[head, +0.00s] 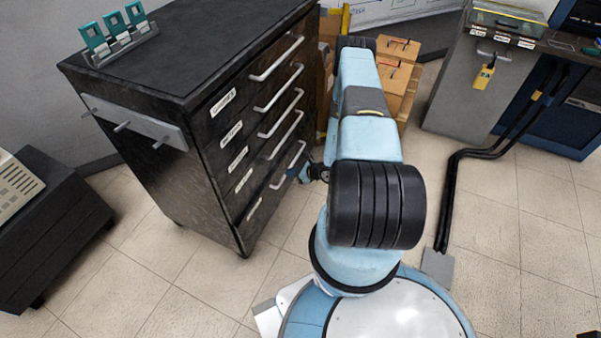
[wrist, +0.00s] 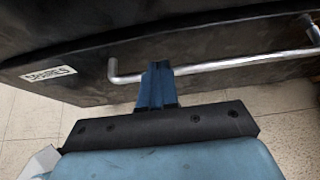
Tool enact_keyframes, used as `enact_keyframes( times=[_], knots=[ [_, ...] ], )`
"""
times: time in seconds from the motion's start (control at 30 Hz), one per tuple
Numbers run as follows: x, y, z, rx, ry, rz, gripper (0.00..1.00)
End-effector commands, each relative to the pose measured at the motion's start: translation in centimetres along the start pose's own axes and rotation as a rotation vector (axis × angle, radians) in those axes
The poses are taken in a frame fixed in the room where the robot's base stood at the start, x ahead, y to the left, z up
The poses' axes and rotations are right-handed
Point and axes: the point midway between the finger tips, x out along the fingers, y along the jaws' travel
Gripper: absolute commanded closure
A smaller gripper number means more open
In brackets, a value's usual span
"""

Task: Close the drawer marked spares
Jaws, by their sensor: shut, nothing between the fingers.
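The drawer marked spares (wrist: 85,88) is black, with a white label (wrist: 48,73) at its left and a silver bar handle (wrist: 220,63). In the head view it appears to be the bottom drawer (head: 263,198) of the black cabinet. Its front looks about flush with the drawers above; I cannot tell whether a small gap is left. My gripper (wrist: 157,68) is shut and empty, its blue fingertips at the left part of the handle, close to the drawer front. I cannot tell whether they touch. In the head view my gripper (head: 303,172) is low beside the cabinet, partly hidden by my arm.
The black cabinet (head: 130,165) has several other drawers above, each with a label and handle, and they look shut. Cardboard boxes (head: 398,75) stand behind my arm. Black cables (head: 450,200) run along the floor at right. The tiled floor before the cabinet is clear.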

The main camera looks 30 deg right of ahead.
Motion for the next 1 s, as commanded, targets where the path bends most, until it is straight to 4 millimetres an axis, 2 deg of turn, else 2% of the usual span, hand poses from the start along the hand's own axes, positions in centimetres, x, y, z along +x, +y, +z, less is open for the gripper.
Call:
enact_keyframes(
  times=[0.1,0.23,0.77,1.0],
  knots=[
    [1.5,0.0,1.0,-0.003,-0.001,0.002,1.00],
    [2.6,0.0,1.6,-0.001,-0.001,0.001,1.00],
    [3.4,0.0,2.1,0.000,0.000,0.000,1.00],
    [5.4,0.0,3.3,0.000,-0.002,0.000,1.00]
  ],
)
